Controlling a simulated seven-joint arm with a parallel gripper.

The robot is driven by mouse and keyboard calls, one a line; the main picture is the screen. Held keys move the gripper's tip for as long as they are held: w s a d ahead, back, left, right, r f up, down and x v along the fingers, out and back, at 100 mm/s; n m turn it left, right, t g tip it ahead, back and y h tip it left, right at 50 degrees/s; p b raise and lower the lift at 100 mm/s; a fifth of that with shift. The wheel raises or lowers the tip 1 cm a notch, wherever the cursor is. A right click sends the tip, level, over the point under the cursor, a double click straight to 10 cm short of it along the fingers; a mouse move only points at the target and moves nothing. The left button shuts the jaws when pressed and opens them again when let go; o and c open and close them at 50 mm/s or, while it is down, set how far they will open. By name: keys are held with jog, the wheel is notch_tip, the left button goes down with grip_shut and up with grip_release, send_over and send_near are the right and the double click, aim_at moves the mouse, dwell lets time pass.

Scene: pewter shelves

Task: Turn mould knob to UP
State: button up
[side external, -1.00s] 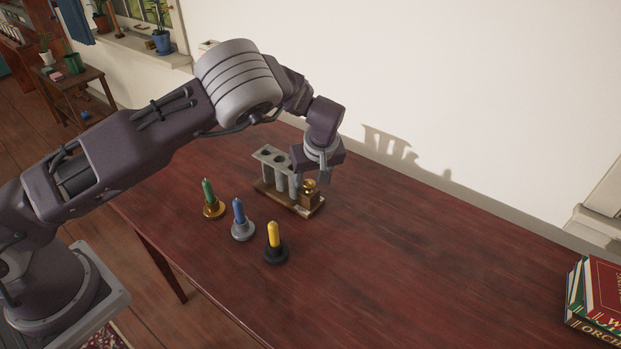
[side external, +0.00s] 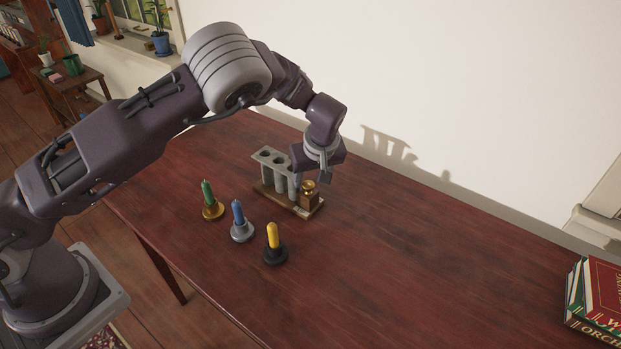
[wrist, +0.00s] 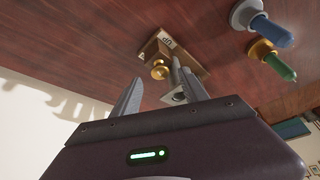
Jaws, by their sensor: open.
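The mould (side external: 290,205) is a wooden base with several upright grey tubes, standing near the back of the table. At its right end a round brass knob (side external: 309,186) sits on a small wooden block. In the wrist view the knob (wrist: 159,69) shows between my fingertips, and a pale label reading "UP" (wrist: 168,40) is on the base beside the block. I cannot tell where the knob points. In the side view my gripper (side external: 314,176) partly hides the tubes.
A green candle (side external: 207,193) in a brass holder, a blue candle (side external: 238,211) in a silver holder and a yellow candle (side external: 272,235) in a black holder stand in front of the mould. Books (side external: 594,300) lie at the far right. The table's right side (side external: 420,270) is clear.

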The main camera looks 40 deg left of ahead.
aim_at(309, 185)
jog(key=shift+x, duration=1.5)
grip_shut()
jog(key=shift+s+m+t, duration=0.1)
jog(key=shift+m+t, duration=0.2)
jog(key=shift+m, duration=0.5)
grip_release()
jog(key=shift+h, duration=0.3)
